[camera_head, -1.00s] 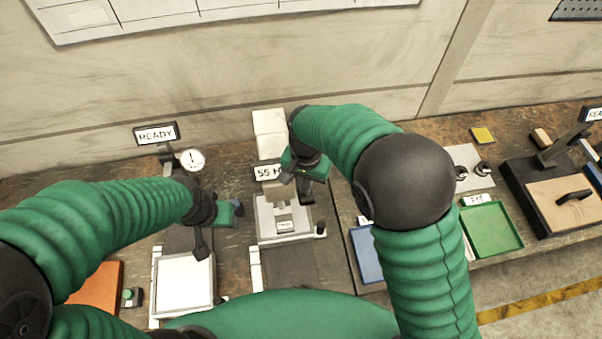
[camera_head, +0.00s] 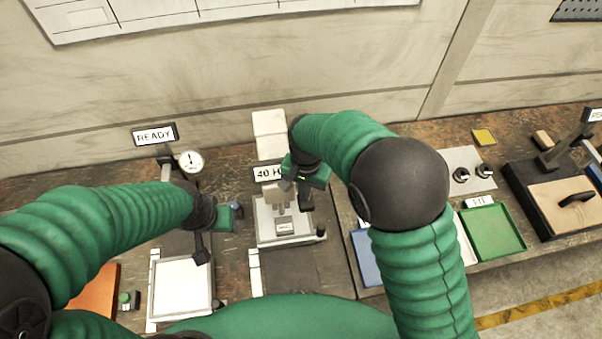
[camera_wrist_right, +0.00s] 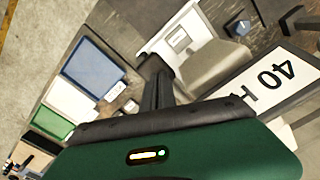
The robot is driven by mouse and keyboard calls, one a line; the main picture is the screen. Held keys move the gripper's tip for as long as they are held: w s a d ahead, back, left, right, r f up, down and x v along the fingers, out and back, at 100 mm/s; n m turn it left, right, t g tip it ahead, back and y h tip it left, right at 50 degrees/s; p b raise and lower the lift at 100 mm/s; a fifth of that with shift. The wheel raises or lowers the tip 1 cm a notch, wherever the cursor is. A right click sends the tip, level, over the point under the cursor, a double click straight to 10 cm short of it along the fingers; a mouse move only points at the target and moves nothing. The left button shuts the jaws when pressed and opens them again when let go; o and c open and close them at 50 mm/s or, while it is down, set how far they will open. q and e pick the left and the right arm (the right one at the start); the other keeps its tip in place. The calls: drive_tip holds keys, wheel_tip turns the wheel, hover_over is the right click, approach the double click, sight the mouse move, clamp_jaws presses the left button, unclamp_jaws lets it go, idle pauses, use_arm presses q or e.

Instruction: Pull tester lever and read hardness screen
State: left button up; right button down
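The hardness tester (camera_head: 271,130) is a pale column on the bench. A small labelled block (camera_head: 285,227) sits on the tester's base (camera_head: 265,238). My right gripper is at the tester's right side, its dark fingers pointing down. I cannot make out the lever or whether the fingers hold it. My left gripper (camera_head: 201,250) hangs above a white plate to the left, and its opening is unclear.
A dial gauge (camera_head: 190,161) and a "READY" sign (camera_head: 155,134) stand at the left. A blue tray (camera_head: 366,258) and a green tray (camera_head: 492,232) lie to the right. A black-framed station (camera_head: 515,180) is at the far right. The wall is close behind the bench.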

wheel_tip(320, 180, up, 2)
drive_tip(key=shift+w+r+p, duration=0.1)
drive_tip(key=shift+p, duration=0.95)
wheel_tip(320, 180, up, 4)
drive_tip(key=p, duration=0.3)
drive_tip(key=shift+f, duration=0.25)
drive_tip(key=shift+r, duration=0.15)
wheel_tip(320, 180, up, 16)
drive_tip(key=b, duration=0.4)
drive_tip(key=shift+r, duration=0.25)
